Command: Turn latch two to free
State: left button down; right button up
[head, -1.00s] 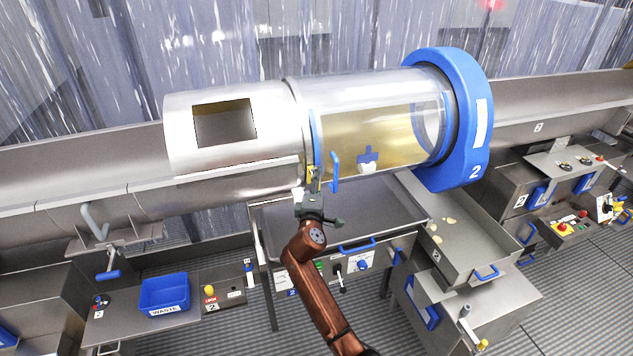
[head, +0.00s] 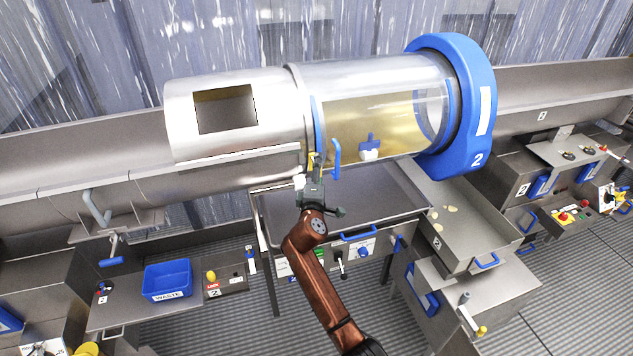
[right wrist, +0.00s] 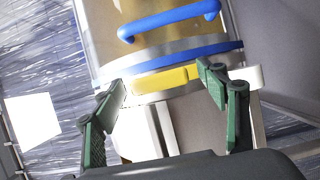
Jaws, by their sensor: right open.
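The drum (head: 370,85) lies across the middle of the head view, with a clear section and a blue end ring (head: 478,115) marked 2. A small yellow latch (head: 315,160) sits at the seam between its metal and clear sections, beside a blue handle (head: 336,158). In the right wrist view the yellow latch (right wrist: 165,79) lies crosswise, with the blue handle (right wrist: 170,20) beyond it. My right gripper (right wrist: 164,86) is open, its green fingertips at either end of the latch; contact is unclear. It also shows below the latch in the head view (head: 312,178). My left gripper is out of view.
A steel tray table (head: 385,205) with controls stands under the drum. A blue waste bin (head: 167,280) sits on the lower left bench. A tray with pale scraps (head: 465,225) stands to the right. Another 2-marked control station (head: 565,180) is at far right.

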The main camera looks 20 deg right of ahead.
jog(key=v, duration=1.1)
notch_tip(320, 180, down, 34)
jog(key=g+y+b, duration=0.3)
jog(key=g+y, duration=0.1)
jog(key=s+d+f+m+g+b, duration=0.1)
jog(key=s+f, duration=0.3)
jog(key=f, duration=0.5)
jog(key=s+d+f+m+g+y+b, duration=0.15)
jog(key=s+f, duration=0.25)
jog(key=f, duration=0.5)
jog(key=s+d+f+g, duration=0.15)
jog(key=s+f, duration=0.25)
jog(key=f, duration=0.5)
jog(key=s+d+f+m+g+b, duration=0.1)
jog(key=s+d+f+m+g, duration=0.15)
jog(key=s+f, duration=1.1)
jog(key=s+d+f+m+g+b, duration=0.1)
jog(key=s+f, duration=0.5)
jog(key=s, duration=0.7)
jog(key=s+d+f+m+g+b, duration=0.1)
jog(key=s+d+f+m, duration=0.3)
jog(key=s, duration=0.9)
jog(key=s+d+f+m+g+b, duration=0.1)
jog(key=s+d+f+m+g, duration=0.1)
jog(key=s+f, duration=0.7)
jog(key=s+d+g, duration=0.1)
jog(key=s, duration=0.4)
jog(key=shift+d+y, duration=0.25)
jog(key=shift+y, duration=0.1)
